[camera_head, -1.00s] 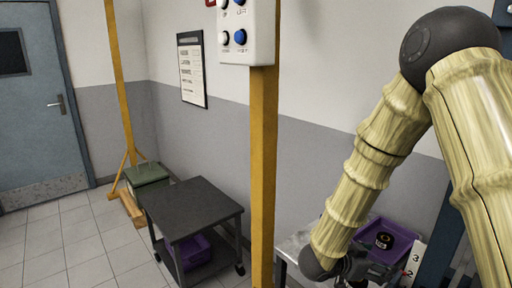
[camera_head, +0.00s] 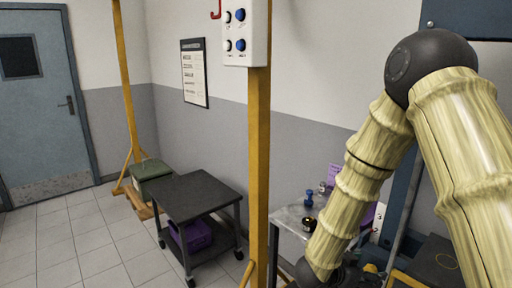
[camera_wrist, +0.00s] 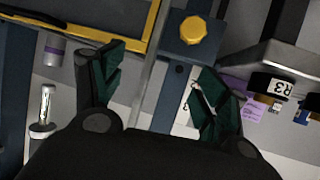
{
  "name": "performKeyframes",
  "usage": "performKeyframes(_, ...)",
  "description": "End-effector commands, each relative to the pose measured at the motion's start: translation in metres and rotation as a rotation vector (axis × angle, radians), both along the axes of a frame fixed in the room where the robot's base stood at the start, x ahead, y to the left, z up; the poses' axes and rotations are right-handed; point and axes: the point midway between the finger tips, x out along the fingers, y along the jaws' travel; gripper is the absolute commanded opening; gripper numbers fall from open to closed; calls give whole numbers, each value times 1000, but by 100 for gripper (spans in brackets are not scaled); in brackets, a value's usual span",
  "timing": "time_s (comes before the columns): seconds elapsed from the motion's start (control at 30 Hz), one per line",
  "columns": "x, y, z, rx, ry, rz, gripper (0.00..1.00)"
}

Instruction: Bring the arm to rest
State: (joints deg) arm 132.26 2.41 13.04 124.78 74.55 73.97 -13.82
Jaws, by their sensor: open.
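My gripper (camera_wrist: 155,85) shows in the wrist view with its two dark green fingers spread wide apart. Nothing is between the fingers. In the head view my arm comes down from the right side, and the gripper end (camera_head: 345,276) is at the bottom edge, mostly cut off or hidden by the forearm.
A yellow post with a button box (camera_head: 246,35) stands left of my arm. Behind the arm is a metal table (camera_head: 290,215) with a dark ring part (camera_head: 309,224) and a blue item (camera_head: 308,198). A dark cart (camera_head: 195,195) stands left. Floor tiles at left are clear.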

Motion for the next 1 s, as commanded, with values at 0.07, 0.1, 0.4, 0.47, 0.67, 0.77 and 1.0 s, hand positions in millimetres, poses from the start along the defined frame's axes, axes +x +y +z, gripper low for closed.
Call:
performKeyframes(0.07, -3, 0, -15, 9, 22, 35, 74)
performKeyframes(0.1, -4, 0, -22, 14, 33, 54, 74)
performKeyframes(0.4, -25, 9, -97, 83, 155, 245, 74)
performKeyframes(0.47, -36, 13, -121, 110, 200, 301, 74)
performKeyframes(0.67, -100, 36, -210, 246, 404, 522, 74)
performKeyframes(0.77, -142, 48, -247, 323, 514, 620, 74)
performKeyframes(1.0, -259, 74, -308, 520, 784, 810, 74)
